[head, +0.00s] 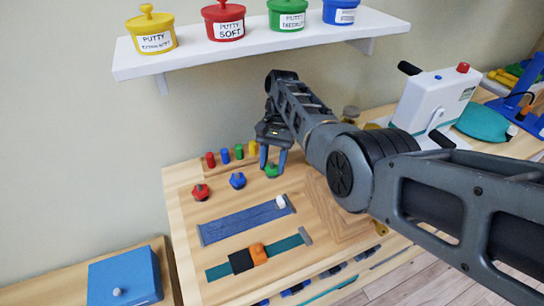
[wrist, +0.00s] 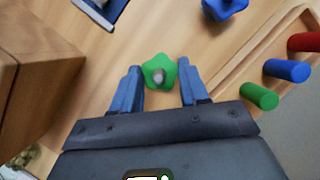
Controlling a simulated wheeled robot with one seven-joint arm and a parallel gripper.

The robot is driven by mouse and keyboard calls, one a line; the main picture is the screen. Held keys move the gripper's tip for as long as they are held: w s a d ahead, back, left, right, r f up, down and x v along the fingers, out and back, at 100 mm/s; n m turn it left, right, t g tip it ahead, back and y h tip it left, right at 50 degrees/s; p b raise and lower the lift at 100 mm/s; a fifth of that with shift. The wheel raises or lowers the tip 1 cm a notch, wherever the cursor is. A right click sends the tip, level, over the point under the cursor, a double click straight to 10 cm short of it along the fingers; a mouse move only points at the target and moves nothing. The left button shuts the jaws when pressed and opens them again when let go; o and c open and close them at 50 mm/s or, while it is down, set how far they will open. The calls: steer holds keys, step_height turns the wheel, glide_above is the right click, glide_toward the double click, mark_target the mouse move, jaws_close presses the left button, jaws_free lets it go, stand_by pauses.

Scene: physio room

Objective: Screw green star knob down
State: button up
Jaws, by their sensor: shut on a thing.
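The green star knob (wrist: 159,71) has a grey stud showing at its centre. It stands on the wooden board between the two blue fingers of my gripper (wrist: 159,80) in the wrist view. In the head view the green star knob (head: 271,171) sits low between the fingertips, at the right end of a row of star knobs. My gripper (head: 272,164) points down from above and is shut on the knob. How far down the knob sits on its stud cannot be told.
A blue star knob (head: 237,180) and a red star knob (head: 200,192) are to its left. Several coloured pegs (head: 224,155) stand behind. A blue strap (head: 245,222) lies in front. A white shelf (head: 200,56) with putty tubs hangs above.

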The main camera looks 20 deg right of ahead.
steer(key=m+t, duration=0.1)
steer(key=m, duration=0.1)
steer(key=m+y+p, duration=0.1)
steer(key=m, duration=0.2)
steer(key=shift+s+r+m+t, duration=0.1)
steer(key=shift+r+m+t, duration=0.1)
steer(key=shift+m+t, duration=0.15)
steer(key=m+t, duration=0.1)
steer(key=m, duration=0.1)
steer(key=m+t, duration=0.1)
steer(key=m, duration=0.1)
steer(key=shift+s+m+y, duration=0.1)
steer(key=shift+m+y, duration=0.2)
steer(key=shift+m, duration=0.05)
steer(key=o, duration=1.1)
steer(key=shift+s+f, duration=0.1)
steer(key=shift+c, duration=0.2)
steer(key=shift+d, duration=0.1)
steer(key=v, duration=0.7)
steer(key=shift+r, duration=0.4)
steer(key=shift+d, duration=0.1)
